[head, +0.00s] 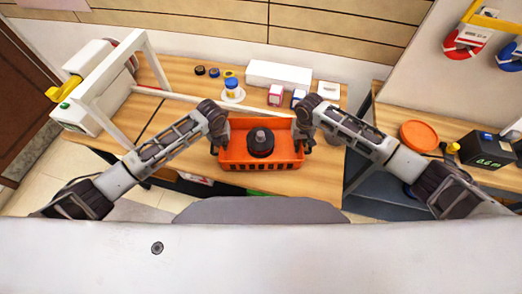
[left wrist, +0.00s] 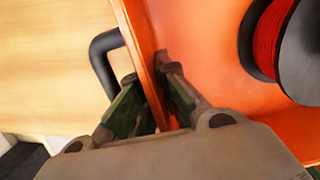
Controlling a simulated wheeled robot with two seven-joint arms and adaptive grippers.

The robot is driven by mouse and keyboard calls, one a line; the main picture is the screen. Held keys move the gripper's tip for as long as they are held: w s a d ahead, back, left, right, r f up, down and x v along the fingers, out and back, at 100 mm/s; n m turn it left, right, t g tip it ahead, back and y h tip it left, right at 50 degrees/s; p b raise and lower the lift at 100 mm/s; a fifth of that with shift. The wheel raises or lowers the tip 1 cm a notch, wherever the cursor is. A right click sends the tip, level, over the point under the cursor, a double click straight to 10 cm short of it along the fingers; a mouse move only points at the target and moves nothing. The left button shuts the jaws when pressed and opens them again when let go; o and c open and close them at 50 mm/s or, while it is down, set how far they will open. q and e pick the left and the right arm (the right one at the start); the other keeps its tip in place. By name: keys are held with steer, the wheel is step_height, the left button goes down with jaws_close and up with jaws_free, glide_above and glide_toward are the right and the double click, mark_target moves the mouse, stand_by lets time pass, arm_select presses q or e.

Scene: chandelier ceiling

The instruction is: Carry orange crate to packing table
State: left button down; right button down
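The orange crate (head: 233,159) is over the front part of the packing table (head: 325,186), with a black spool (head: 261,142) inside. I cannot tell whether the crate rests on the tabletop or is just above it. My left gripper (head: 222,138) is at its left wall. In the left wrist view the fingers (left wrist: 152,85) are closed on either side of the orange wall (left wrist: 137,38), one inside and one outside. The spool shows red winding (left wrist: 268,42) there. My right gripper (head: 302,138) is at the right wall, its fingers at the rim, small in view.
A white box (head: 279,74), small boxes and jars stand at the table's back. A white frame (head: 152,62) stands at the left. A side table at right holds an orange dish (head: 418,135) and a black device (head: 486,150). A gap separates the tables.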

arm_select(q)
steer(key=shift+f, duration=0.25)
arm_select(e)
steer(key=shift+f, duration=0.25)
arm_select(q)
steer(key=c, duration=2.1)
jaws_free()
steer(key=shift+f, duration=0.1)
arm_select(e)
steer(key=c, duration=2.1)
jaws_free()
steer(key=shift+f, duration=0.1)
arm_select(q)
steer(key=o, duration=0.5)
steer(key=shift+c, duration=0.2)
arm_select(e)
steer(key=o, duration=0.5)
steer(key=shift+c, duration=0.2)
arm_select(q)
steer(key=shift+a, duration=0.1)
steer(key=shift+r, duration=0.2)
arm_select(e)
steer(key=shift+d, duration=0.1)
